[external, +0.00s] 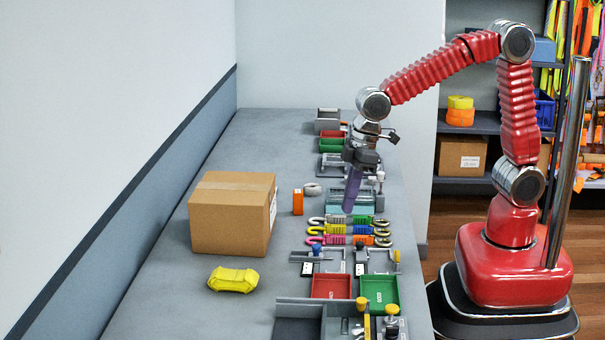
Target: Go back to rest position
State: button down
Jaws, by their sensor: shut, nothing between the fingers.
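My gripper (352,190) is at the end of my red arm, pointing down above the grey bench (285,140). Its fingers are together and hold nothing. It hangs over the row of fixtures, just behind the colored straps with hooks (340,229). My arm is stretched out from its base on the right, across the bench edge.
A cardboard box (232,215) and a yellow bundle (233,280) stand on the left. Red (331,287) and green (380,291) trays lie in front. An orange block (297,202) is near the box. Shelves (478,128) stand behind my arm. The bench's back left is clear.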

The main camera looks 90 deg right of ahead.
jog(key=s+d+r+m+t, duration=0.1)
jog(key=s+d+r, duration=0.1)
jog(key=s+d, duration=0.2)
jog(key=s+d+r+m+t, duration=0.1)
jog(key=s+d+r, duration=0.2)
jog(key=s, duration=0.6)
jog(key=s+d+r+m+t+h, duration=0.1)
jog(key=s+d+r, duration=0.2)
jog(key=s+d, duration=0.2)
jog(key=shift+s+d+m, duration=0.25)
jog(key=shift+s+m, duration=0.05)
jog(key=shift+s, duration=0.95)
jog(key=shift+a, duration=0.1)
dwell(0.4)
